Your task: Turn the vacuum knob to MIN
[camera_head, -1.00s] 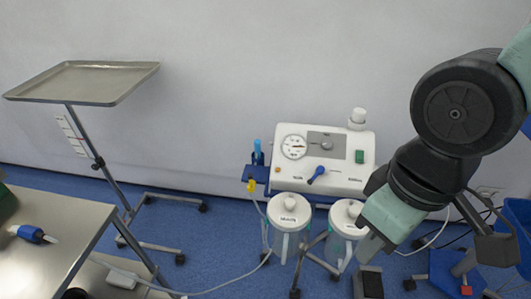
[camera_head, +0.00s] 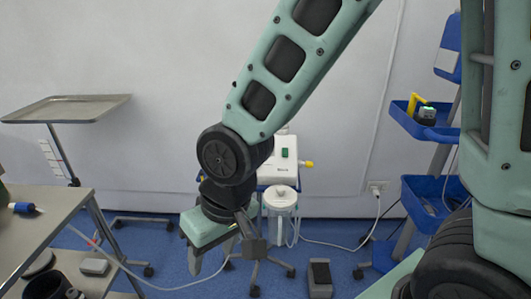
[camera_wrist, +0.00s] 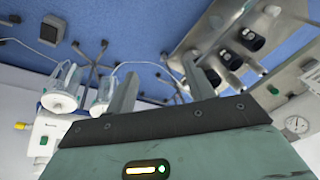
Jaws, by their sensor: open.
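The white vacuum unit (camera_head: 285,160) stands by the wall in the head view, mostly hidden behind my arm. Its green switch (camera_head: 285,153) and a yellow fitting (camera_head: 307,164) show at its right side. Its knob and gauge are hidden there. One lidded jar (camera_head: 280,197) shows below it. My gripper (camera_head: 222,262) is open and empty, pointing down in front of the unit and apart from it. In the wrist view my open fingers (camera_wrist: 162,66) have nothing between them; part of the white unit (camera_wrist: 45,130) is at the left edge, with no knob that I can make out.
A steel table (camera_head: 55,218) stands at the left, with a raised tray (camera_head: 70,108) behind it. A blue-shelved cart (camera_head: 425,190) stands at the right. A foot pedal (camera_head: 320,278) and hoses lie on the floor. A round dial (camera_wrist: 297,124) shows at right in the wrist view.

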